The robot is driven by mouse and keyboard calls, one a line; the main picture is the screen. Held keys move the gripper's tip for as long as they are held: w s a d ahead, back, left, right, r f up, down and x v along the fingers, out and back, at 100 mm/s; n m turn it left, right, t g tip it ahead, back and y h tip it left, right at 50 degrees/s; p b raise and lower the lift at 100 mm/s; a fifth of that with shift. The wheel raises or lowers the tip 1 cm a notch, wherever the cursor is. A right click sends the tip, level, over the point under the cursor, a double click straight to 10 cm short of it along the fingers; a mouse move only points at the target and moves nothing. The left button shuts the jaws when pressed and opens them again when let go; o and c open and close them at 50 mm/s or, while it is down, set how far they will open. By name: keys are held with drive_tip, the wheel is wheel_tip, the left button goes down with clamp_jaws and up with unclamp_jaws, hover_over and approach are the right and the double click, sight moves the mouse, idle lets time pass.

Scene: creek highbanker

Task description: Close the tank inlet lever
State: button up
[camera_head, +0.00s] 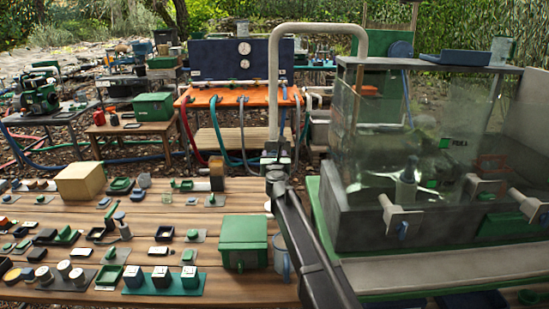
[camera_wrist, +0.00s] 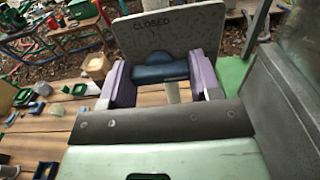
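The tank inlet lever is a blue rounded handle (camera_wrist: 160,68) with a pale stem, in the middle of the wrist view. It stands in front of a grey plate marked CLOSED (camera_wrist: 155,30). My gripper (camera_wrist: 162,75) has its two purple fingers apart, one at each side of the handle. The handle fills the gap, but I cannot tell whether the fingers press on it. In the head view my gripper (camera_head: 276,162) is at the lower end of the large pale inlet pipe (camera_head: 318,28), left of the clear tank (camera_head: 420,130). The lever is hidden there.
A wooden table (camera_head: 150,245) with many small parts and a green box (camera_head: 243,242) lies to the left. The tank's grey lower wall (camera_wrist: 288,115) is close on the right in the wrist view. White tap handles (camera_head: 400,215) stick out from the tank front.

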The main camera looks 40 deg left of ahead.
drive_tip(key=c, duration=0.4)
drive_tip(key=shift+n, duration=0.3)
drive_tip(key=n, duration=1.7)
drive_tip(key=shift+n, duration=0.3)
drive_tip(key=o, duration=0.9)
